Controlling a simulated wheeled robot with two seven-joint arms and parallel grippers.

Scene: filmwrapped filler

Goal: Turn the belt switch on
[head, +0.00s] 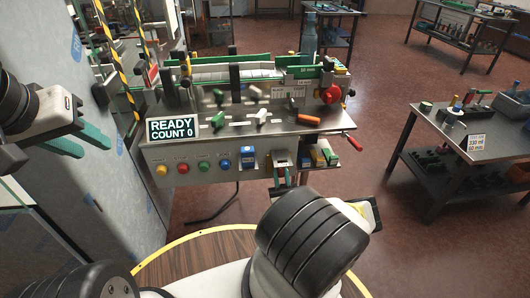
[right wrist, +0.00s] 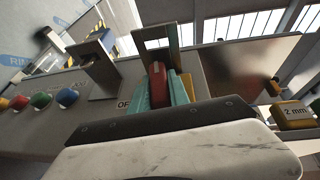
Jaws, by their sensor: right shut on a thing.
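The belt switch is a red rocker or lever (right wrist: 157,82) inside a metal guard frame on the grey panel, in the right wrist view. Part of a label reading "OF" shows beside it. The teal fingers of my right gripper (right wrist: 163,90) are shut on the red switch, one on each side. In the head view my right gripper (head: 283,177) is at the front panel (head: 215,172), below the metal guard (head: 282,157), and the switch itself is hidden. My left gripper (head: 82,140) is open and empty at the left, away from the panel.
A display (head: 172,129) reads "READY COUNT 0". Yellow, red, green and blue buttons (head: 204,167) line the panel, left of a blue guarded unit (head: 249,157). Loose coloured pieces lie above. A side table (head: 455,140) stands right, with open floor between.

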